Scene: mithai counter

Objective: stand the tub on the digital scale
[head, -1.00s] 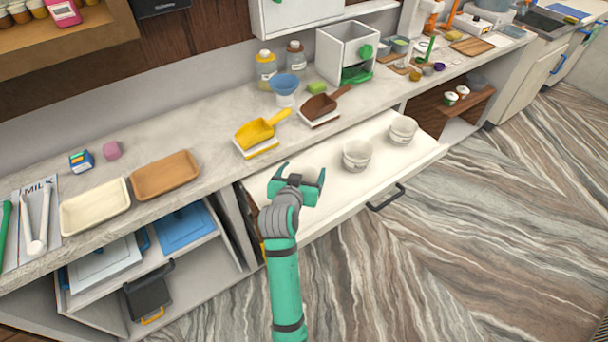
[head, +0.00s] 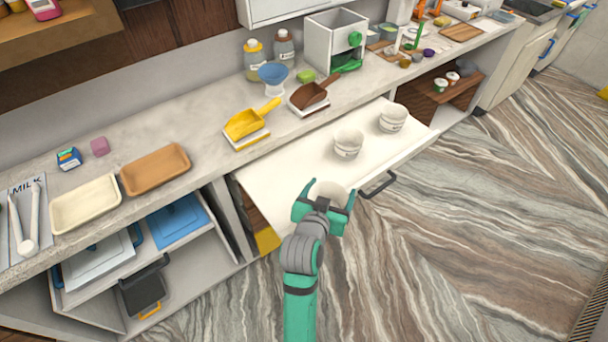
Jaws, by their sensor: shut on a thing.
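My gripper (head: 328,192) is shut on a white tub (head: 330,188), with one green finger on each side of it. The tub looks upright, with its lower part hidden behind my gripper. It shows at the near edge of the open white drawer (head: 285,180); I cannot tell how high above it the tub is. Two similar tubs stand in the drawer, one in the middle (head: 348,146) and one farther right (head: 393,119). I cannot make out a digital scale for certain in this view.
The counter holds a cream tray (head: 86,204), a brown tray (head: 155,170), a yellow scoop (head: 247,124), a brown scoop (head: 309,96) and a white grinder-like box (head: 325,45). The drawer's dark handle (head: 379,185) juts out over the floor. The floor at right is clear.

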